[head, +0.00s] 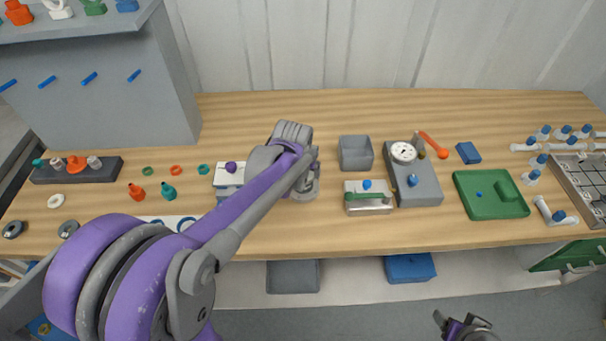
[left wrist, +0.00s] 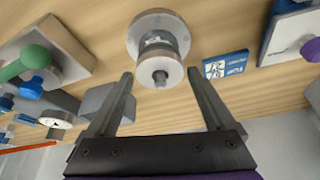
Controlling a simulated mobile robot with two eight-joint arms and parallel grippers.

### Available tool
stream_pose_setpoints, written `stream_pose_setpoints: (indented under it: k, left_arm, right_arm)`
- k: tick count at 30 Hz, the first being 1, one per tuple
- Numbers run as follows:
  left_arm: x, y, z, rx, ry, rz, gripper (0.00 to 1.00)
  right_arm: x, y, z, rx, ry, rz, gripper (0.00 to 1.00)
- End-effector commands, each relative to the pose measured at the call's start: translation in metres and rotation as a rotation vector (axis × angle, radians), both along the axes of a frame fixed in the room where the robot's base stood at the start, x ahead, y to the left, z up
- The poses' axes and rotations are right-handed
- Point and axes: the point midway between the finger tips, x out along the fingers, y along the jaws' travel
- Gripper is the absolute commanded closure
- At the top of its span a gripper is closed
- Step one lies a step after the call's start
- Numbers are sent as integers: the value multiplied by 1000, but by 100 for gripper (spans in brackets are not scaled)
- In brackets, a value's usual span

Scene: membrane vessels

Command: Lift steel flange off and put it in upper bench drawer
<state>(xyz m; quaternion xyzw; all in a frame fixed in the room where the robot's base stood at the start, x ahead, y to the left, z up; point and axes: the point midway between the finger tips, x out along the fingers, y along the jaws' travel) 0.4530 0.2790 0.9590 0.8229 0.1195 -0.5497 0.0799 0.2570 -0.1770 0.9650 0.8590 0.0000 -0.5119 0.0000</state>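A steel flanged piece (left wrist: 158,48) stands on the bench in the left wrist view, with a wide round base, a narrower body and a smaller disc with a stub at its near end. In the head view part of the steel piece (head: 304,191) shows beside my left arm, which covers the rest. My left gripper (left wrist: 160,74) is open and empty, its two fingers apart on either side of the piece's near end. Neither finger visibly touches it. My right gripper (head: 455,322) is at the bottom edge, over the floor, and its opening is unclear. I cannot identify the upper bench drawer.
A green cabinet (head: 566,259) is low at the right. The bench's front strip is mostly clear.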

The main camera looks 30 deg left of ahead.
Motion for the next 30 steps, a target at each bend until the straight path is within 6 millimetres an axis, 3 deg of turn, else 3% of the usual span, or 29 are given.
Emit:
stream_pose_setpoints:
  k: [1, 12, 14, 23, 30]
  left_arm:
    - [0, 0, 0, 0, 0, 0, 23]
    - [0, 0, 0, 0, 0, 0, 90]
    - [0, 0, 1, 0, -1, 0, 98]
    - [0, 0, 4, 0, -1, 0, 98]
    - [0, 0, 32, 0, -1, 0, 98]
  right_arm:
    - [0, 0, 0, 0, 0, 0, 32]
    - [0, 0, 0, 0, 0, 0, 32]
    - [0, 0, 0, 0, 0, 0, 32]
    - [0, 0, 1, 0, -1, 0, 32]
    - [2, 0, 4, 0, -3, 0, 32]
